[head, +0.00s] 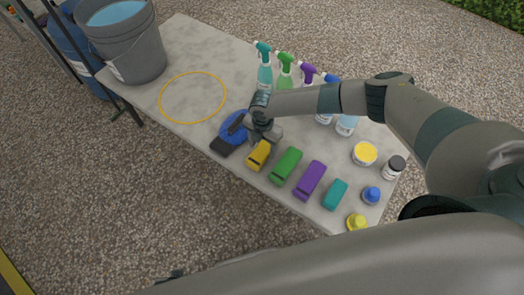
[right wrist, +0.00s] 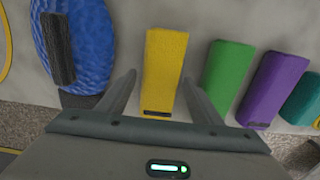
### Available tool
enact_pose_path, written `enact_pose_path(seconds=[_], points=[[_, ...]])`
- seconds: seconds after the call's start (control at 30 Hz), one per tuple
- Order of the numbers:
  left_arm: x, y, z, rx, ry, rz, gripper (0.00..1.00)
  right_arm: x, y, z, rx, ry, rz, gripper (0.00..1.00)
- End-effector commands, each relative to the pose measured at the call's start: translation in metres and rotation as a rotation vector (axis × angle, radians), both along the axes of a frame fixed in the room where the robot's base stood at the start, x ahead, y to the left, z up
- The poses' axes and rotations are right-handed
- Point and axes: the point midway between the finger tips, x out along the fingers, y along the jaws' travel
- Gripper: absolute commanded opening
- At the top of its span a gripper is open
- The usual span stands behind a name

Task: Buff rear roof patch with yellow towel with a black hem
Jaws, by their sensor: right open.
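The yellow towel (head: 259,155) lies folded on the table near its front edge. In the right wrist view the yellow towel (right wrist: 165,68) shows a black strip at its near end, between my gripper's fingers. My right gripper (head: 262,140) is above the towel; in the wrist view the right gripper (right wrist: 160,88) is open, with one finger on each side of the towel. I cannot tell whether the fingers touch it. My left gripper is not in view. No roof patch shows in these frames.
Green (head: 286,165), purple (head: 310,180) and teal (head: 335,194) folded towels lie to the right. A blue pad (head: 232,128) with a black handle lies left. Spray bottles (head: 285,72) stand behind my arm. A grey bucket (head: 130,50) holds water. A yellow ring (head: 193,98) marks clear table.

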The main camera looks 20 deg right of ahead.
Motion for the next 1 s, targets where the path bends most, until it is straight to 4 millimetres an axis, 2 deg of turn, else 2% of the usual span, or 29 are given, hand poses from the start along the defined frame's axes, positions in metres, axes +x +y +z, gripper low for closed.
enact_pose_path(seconds=[0.27,0.3,0.43,0.47,0.67,1.0], points=[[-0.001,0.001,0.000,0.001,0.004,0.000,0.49,0.000,0.000,0.000,0.000,0.000,0.000,0.59],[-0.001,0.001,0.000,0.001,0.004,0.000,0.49,0.000,0.000,0.000,0.000,0.000,0.000,0.55],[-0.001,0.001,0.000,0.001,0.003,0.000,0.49,0.000,0.000,0.000,0.000,0.000,0.000,0.23],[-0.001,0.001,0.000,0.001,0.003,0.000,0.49,0.000,0.000,0.000,0.000,0.000,0.000,0.21],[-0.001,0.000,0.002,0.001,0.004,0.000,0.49,0.000,0.000,0.002,0.000,0.000,0.000,0.21],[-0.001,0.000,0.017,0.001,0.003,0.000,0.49,0.000,0.000,0.018,0.001,-0.001,0.000,0.21]])
